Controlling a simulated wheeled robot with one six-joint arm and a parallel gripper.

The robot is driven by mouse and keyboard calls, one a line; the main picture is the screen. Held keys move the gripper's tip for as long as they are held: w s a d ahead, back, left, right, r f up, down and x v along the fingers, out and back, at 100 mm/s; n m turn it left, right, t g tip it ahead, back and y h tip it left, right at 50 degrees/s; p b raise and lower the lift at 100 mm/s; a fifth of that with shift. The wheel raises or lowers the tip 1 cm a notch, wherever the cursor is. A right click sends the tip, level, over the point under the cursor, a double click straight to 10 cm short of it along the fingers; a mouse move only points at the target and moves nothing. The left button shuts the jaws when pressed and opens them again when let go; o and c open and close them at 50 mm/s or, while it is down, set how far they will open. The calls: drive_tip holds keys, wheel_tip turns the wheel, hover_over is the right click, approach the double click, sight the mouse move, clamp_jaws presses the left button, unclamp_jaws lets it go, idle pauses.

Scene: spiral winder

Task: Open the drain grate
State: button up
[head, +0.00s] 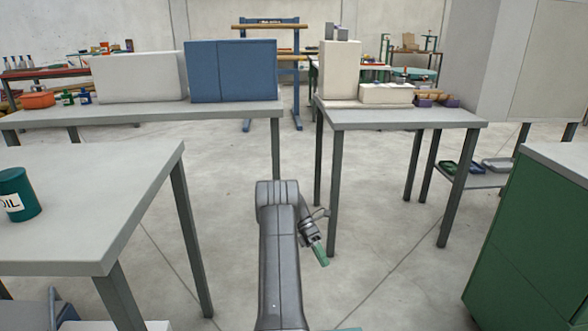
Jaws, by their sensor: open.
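No drain grate can be made out in the head view; the visible concrete floor (380,215) shows only thin straight joint lines. My grey arm rises from the bottom middle and bends over at its top. My gripper (320,255) hangs to the right of the arm, pointing down, with a green end part. It is open and small in the picture, and I see nothing between its fingers. It appears in front of a leg of the right-hand table and is not seen touching anything.
A grey table (110,200) with a green oil can (17,194) stands at left. Behind are a table (190,113) with white and blue boxes and another table (400,115). A green cabinet (530,235) stands at right. Open floor lies between.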

wheel_tip(320, 180, down, 7)
drive_tip(key=s+b, duration=0.1)
drive_tip(key=shift+s, duration=0.2)
idle(0.5)
